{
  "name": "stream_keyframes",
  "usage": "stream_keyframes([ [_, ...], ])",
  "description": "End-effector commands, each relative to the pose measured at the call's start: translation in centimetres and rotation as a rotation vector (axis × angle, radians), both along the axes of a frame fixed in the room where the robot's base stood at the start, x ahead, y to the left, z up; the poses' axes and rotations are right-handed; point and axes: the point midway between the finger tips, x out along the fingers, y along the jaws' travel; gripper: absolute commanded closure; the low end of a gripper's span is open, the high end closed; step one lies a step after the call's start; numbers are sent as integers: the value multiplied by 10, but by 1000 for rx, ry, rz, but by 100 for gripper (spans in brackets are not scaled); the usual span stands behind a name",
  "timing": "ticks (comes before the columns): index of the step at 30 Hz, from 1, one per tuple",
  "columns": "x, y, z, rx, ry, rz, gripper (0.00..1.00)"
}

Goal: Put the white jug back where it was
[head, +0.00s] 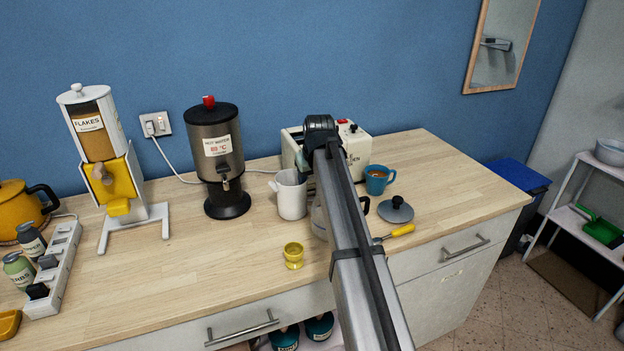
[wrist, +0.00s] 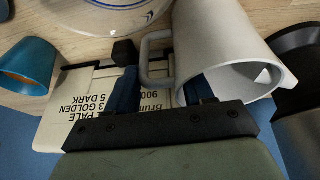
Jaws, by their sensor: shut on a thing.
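The white jug (head: 291,197) is upright at the counter, just right of the hot water dispenser and in front of the toaster. I cannot tell whether its base touches the counter. In the wrist view the jug (wrist: 222,45) fills the upper right, its open mouth toward the lower right. My gripper (wrist: 158,88) is shut on the jug's handle, with a dark blue finger on each side. In the head view my arm hides most of the gripper and the handle.
The hot water dispenser (head: 217,155) stands close left of the jug. A toaster (head: 355,150) is behind; a blue mug (head: 379,179), grey lid (head: 396,209) and yellow-handled tool (head: 401,231) lie right. A yellow cup (head: 293,256) stands in front. The counter (head: 200,265) is clear front left.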

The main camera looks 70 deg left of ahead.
Motion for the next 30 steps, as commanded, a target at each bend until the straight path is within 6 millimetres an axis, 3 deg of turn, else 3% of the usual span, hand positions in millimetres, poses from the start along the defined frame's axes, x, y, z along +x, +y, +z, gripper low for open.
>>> stream_keyframes([
  [5, 0, 0, -2, 1, 0, 0, 100],
  [6, 0, 0, -3, 0, 0, 0, 47],
  [14, 0, 0, -3, 0, 0, 0, 23],
  [23, 0, 0, 0, 0, 0, 0, 23],
  [30, -2, -11, 27, 2, 0, 0, 23],
])
